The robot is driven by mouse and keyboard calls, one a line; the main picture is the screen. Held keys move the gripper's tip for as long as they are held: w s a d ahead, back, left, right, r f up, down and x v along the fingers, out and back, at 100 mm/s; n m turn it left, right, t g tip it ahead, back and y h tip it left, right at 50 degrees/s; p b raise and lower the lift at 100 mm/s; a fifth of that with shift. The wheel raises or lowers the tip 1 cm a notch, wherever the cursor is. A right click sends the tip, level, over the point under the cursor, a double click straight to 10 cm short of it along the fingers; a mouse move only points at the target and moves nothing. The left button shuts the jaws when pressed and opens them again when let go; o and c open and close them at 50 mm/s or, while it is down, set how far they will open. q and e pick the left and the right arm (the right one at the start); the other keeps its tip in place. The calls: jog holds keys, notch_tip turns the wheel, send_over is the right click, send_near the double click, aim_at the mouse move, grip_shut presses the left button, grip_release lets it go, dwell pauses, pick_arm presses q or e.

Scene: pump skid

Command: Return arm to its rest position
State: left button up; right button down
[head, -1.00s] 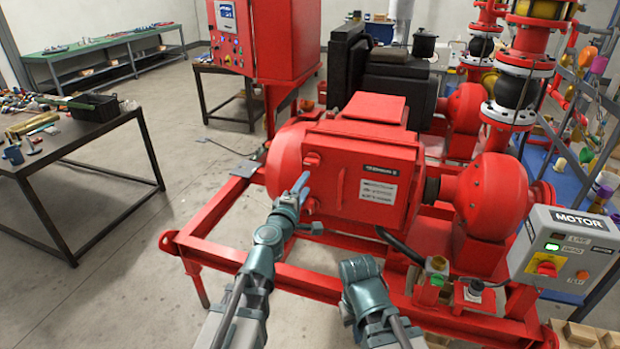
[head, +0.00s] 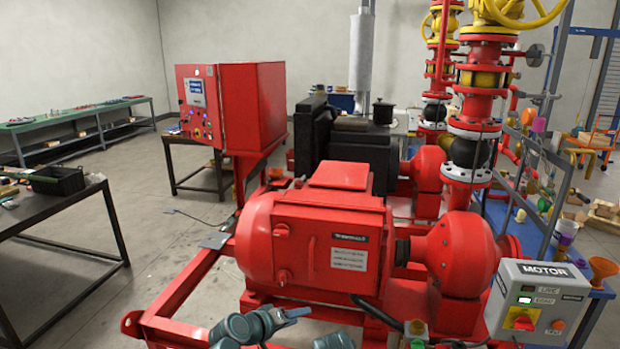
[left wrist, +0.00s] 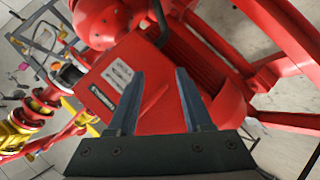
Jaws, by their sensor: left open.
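My left gripper (head: 297,313) shows at the bottom of the head view, in front of the red motor housing (head: 330,250). In the left wrist view its two fingers (left wrist: 160,75) stand apart with nothing between them. The red housing with its white label plate (left wrist: 117,75) lies beyond the fingers there; I cannot tell the exact gap. A teal part of my right arm (head: 334,341) just shows at the bottom edge. The right gripper itself is out of view.
The red skid frame (head: 175,322) surrounds the motor. A grey MOTOR control box (head: 541,300) stands at the right. A red control cabinet (head: 232,107) stands behind left. A dark table (head: 62,205) is at the left, with open floor (head: 160,245) beside it.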

pick_arm(q)
jog(key=s+a+f+m+g+y, duration=0.4)
jog(key=s+a+f+g+y, duration=0.35)
jog(key=s+a+f, duration=0.45)
jog(key=s+d+r+m+g+y, duration=0.1)
jog(key=s+d+m+g, duration=0.1)
jog(key=s+d, duration=0.5)
jog(key=d+m, duration=0.1)
jog(key=d, duration=0.2)
jog(key=shift+d, duration=0.25)
dwell(0.9)
